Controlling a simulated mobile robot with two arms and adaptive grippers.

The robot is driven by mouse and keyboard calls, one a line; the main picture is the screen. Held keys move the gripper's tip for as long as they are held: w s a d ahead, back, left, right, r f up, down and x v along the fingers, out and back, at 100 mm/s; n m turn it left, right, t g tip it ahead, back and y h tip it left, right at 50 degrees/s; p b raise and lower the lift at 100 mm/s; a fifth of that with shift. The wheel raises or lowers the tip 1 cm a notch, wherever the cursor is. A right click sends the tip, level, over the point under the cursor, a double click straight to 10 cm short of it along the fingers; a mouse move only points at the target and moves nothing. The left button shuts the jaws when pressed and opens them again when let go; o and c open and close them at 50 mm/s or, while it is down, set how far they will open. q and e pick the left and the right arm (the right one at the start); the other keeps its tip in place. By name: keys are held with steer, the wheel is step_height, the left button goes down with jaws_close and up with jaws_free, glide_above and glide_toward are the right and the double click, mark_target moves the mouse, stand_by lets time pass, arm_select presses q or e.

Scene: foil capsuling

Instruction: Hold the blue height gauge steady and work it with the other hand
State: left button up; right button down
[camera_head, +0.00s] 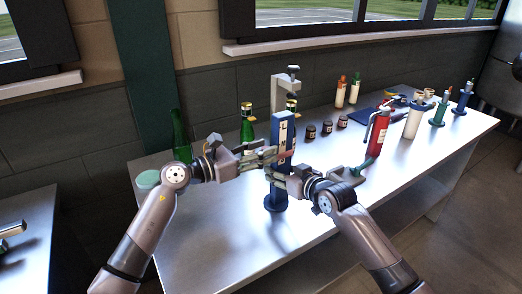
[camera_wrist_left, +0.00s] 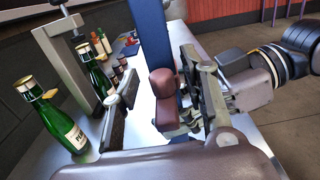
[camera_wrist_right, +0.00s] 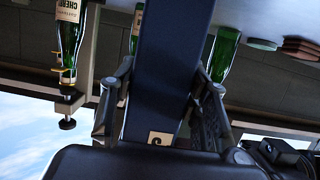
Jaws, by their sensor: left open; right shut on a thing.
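The blue height gauge (camera_head: 283,133) stands upright on its round blue base (camera_head: 275,200) near the table's front. My right gripper (camera_head: 279,175) is shut on its column, low down. The blue column also shows between the fingers in the right wrist view (camera_wrist_right: 170,45). My left gripper (camera_head: 278,154) is open at the gauge, a little above the right one. In the left wrist view, a brownish-red block (camera_wrist_left: 164,84) at the blue column (camera_wrist_left: 150,35) sits between the open fingers. I cannot tell whether the fingers touch it.
Green bottles (camera_head: 247,128) and a grey clamp-like stand (camera_head: 276,92) are close behind the gauge. A plain green bottle (camera_head: 181,140) stands left. A red device (camera_head: 377,134), small dark jars (camera_head: 326,127) and other tools are at right. The table's front right (camera_head: 330,225) is clear.

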arm_select(q)
jaws_close()
stand_by(0.6)
stand_by(0.3)
